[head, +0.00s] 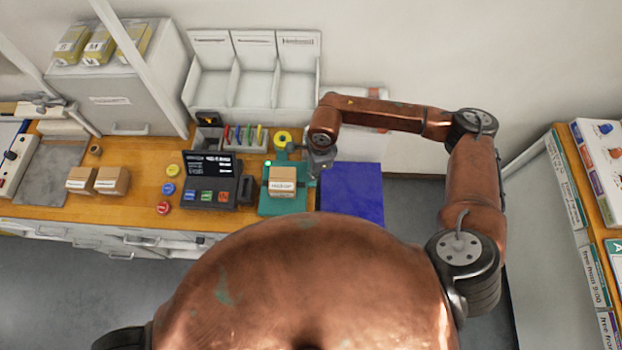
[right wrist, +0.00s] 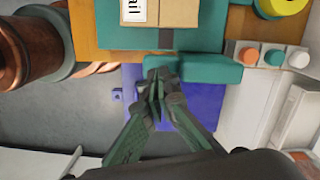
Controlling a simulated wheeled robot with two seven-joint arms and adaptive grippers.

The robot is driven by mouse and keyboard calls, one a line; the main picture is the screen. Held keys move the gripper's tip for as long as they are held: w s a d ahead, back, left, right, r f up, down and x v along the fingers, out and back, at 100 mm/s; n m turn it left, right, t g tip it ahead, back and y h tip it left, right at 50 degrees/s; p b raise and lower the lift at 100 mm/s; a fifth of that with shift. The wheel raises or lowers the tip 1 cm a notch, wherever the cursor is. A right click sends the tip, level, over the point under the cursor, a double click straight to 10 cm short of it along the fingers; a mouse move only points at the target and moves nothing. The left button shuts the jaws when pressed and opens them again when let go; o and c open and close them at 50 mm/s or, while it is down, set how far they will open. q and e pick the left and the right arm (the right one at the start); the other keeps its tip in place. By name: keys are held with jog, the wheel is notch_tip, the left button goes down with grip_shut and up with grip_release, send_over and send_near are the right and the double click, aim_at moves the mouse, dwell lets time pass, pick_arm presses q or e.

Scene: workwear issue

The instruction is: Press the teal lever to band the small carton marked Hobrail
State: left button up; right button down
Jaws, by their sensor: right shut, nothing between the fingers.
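A small brown carton (head: 282,182) with a white label sits on the teal banding machine (head: 290,208) on the wooden counter. In the right wrist view the carton (right wrist: 175,12) shows a label ending in "ail". A teal lever-like bar (right wrist: 215,69) lies in front of the machine in that view. My right gripper (right wrist: 160,82) is shut and empty, its fingertips at the left end of this bar. Whether they touch it I cannot tell. In the head view my right gripper (head: 318,162) is at the machine's right side, partly hidden by its arm. My left gripper is out of view.
A dark screen console (head: 210,178) with coloured buttons stands left of the machine. Two other cartons (head: 112,180) sit further left. A blue panel (head: 350,190) is right of the machine. White bins (head: 254,85) stand behind, with a yellow roll (head: 282,138) before them.

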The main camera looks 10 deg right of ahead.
notch_tip(320, 180, down, 5)
jog(key=b, duration=0.4)
jog(key=shift+r, duration=0.45)
jog(key=d, duration=0.1)
jog(key=d+r, duration=0.1)
jog(key=d, duration=0.1)
jog(key=shift+d, duration=0.1)
notch_tip(320, 180, up, 12)
jog(key=d, duration=0.1)
jog(key=shift+d, duration=0.1)
dwell(0.9)
